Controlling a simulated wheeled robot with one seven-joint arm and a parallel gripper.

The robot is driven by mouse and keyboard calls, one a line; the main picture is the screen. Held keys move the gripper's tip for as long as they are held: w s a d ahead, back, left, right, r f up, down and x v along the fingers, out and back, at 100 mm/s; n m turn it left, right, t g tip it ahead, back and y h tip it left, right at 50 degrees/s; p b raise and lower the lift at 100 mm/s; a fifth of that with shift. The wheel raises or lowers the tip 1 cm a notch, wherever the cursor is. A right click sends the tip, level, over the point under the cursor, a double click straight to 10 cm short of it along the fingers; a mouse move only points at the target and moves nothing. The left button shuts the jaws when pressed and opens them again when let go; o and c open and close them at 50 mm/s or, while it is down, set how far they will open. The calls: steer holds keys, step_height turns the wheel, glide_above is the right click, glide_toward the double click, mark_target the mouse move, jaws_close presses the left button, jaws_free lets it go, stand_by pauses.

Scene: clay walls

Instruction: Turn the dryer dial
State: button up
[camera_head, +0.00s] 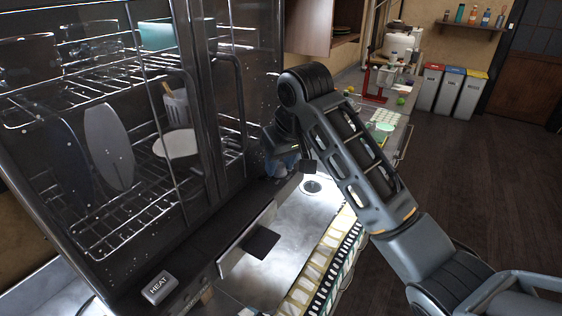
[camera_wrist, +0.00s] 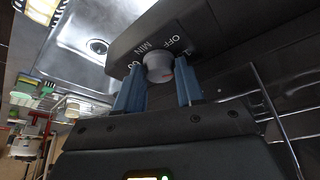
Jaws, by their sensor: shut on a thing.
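The dish dryer (camera_head: 150,252) fills the left of the head view, a dark see-through cabinet with wire racks. In the head view my gripper (camera_head: 284,162) is at the far right end of the dryer's base, where the dial is hidden.
Plates and a cup stand on the dryer's racks. A HEAT button (camera_head: 159,287) is on the near base. A metal sink (camera_head: 265,282) lies below the dryer front. Several bins (camera_head: 446,92) stand at the back right. The dark floor (camera_head: 475,185) at right is clear.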

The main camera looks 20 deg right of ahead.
steer(key=shift+m+h, duration=0.3)
steer(key=shift+m, duration=0.5)
steer(key=o, duration=1)
steer(key=shift+a, duration=0.1)
